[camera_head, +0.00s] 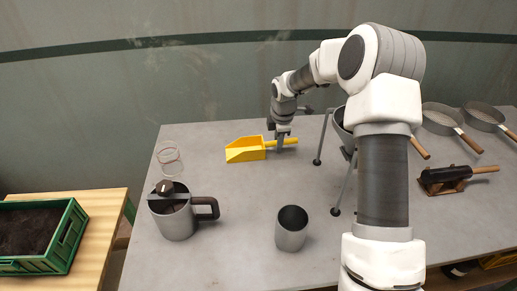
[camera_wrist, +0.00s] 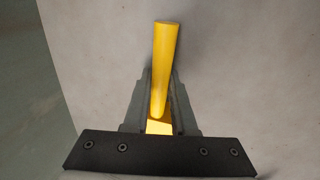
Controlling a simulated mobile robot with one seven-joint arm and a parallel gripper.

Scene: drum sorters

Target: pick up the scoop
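The yellow scoop (camera_head: 246,150) lies on the grey table, its open tray toward the left and its handle (camera_head: 285,142) toward the right. My gripper (camera_head: 280,148) points down at the handle from above. In the wrist view the yellow handle (camera_wrist: 164,65) runs between the two grey fingers (camera_wrist: 160,85), which sit close against its sides. The scoop still looks to be at table height. Its tray is mostly hidden in the wrist view behind the dark gripper body.
A metal pitcher (camera_head: 174,219) with a dark handle stands front left, near a wire coil (camera_head: 169,158). A grey cup (camera_head: 291,229) stands at the front. A funnel on a tripod (camera_head: 342,126) is right of my gripper. Sieves (camera_head: 442,117) lie at the right.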

